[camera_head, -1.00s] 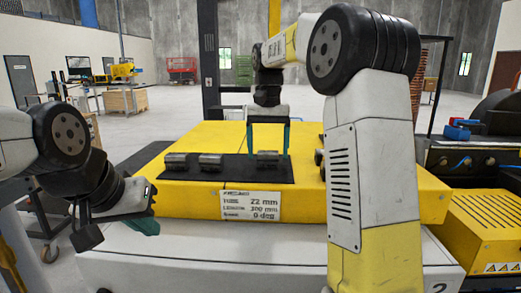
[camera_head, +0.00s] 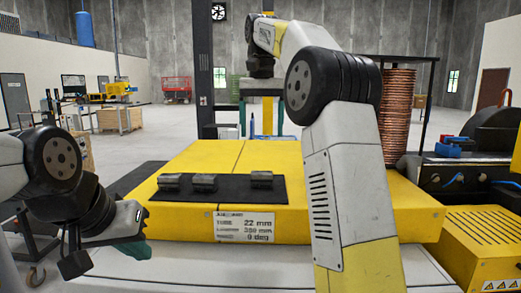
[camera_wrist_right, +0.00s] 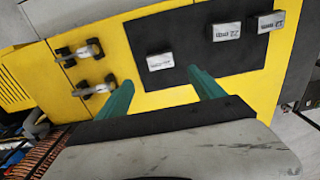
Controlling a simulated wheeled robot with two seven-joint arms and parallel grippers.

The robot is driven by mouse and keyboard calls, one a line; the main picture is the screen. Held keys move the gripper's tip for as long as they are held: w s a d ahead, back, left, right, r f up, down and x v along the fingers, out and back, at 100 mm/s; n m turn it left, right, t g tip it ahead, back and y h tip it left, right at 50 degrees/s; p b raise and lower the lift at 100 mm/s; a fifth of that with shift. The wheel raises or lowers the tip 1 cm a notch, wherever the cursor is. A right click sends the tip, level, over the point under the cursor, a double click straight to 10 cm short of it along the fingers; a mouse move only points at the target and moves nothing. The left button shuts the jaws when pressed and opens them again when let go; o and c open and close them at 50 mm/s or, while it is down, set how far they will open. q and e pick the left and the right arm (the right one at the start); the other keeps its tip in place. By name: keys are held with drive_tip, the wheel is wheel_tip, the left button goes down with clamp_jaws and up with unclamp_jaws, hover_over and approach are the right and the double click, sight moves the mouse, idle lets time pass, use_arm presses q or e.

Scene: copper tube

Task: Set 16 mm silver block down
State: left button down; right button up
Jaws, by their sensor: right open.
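Three silver blocks lie in a row on the black mat (camera_head: 225,196) on the yellow machine top: a left one (camera_head: 170,182), a middle one (camera_head: 204,182) and a right one (camera_head: 262,179). The right one also shows in the right wrist view (camera_wrist_right: 160,62), ahead of my fingertips and apart from them; I cannot read its label surely. My right gripper (camera_head: 262,132) is open and empty, raised above and behind the mat; its teal fingers also show in the wrist view (camera_wrist_right: 158,80). My left gripper (camera_head: 108,256) hangs at the machine's front left; its jaw gap is unclear.
A label plate (camera_head: 245,226) reading 22 mm is on the machine's front. In the wrist view, two dark clamp-like parts (camera_wrist_right: 88,70) stand left of the mat. A copper coil stack (camera_head: 396,110) stands at the back right. The air above the mat is clear.

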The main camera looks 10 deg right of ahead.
drive_tip(key=s+d+f+n+t+y, duration=0.1)
drive_tip(key=s+d+f+n+t, duration=0.15)
drive_tip(key=s, duration=0.75)
drive_tip(key=s+f+t+y, duration=0.1)
drive_tip(key=s+f+t, duration=0.2)
drive_tip(key=s+f, duration=1.1)
drive_tip(key=shift+s+a+f+t, duration=0.25)
drive_tip(key=shift+s+f+t, duration=0.1)
drive_tip(key=shift+s, duration=0.1)
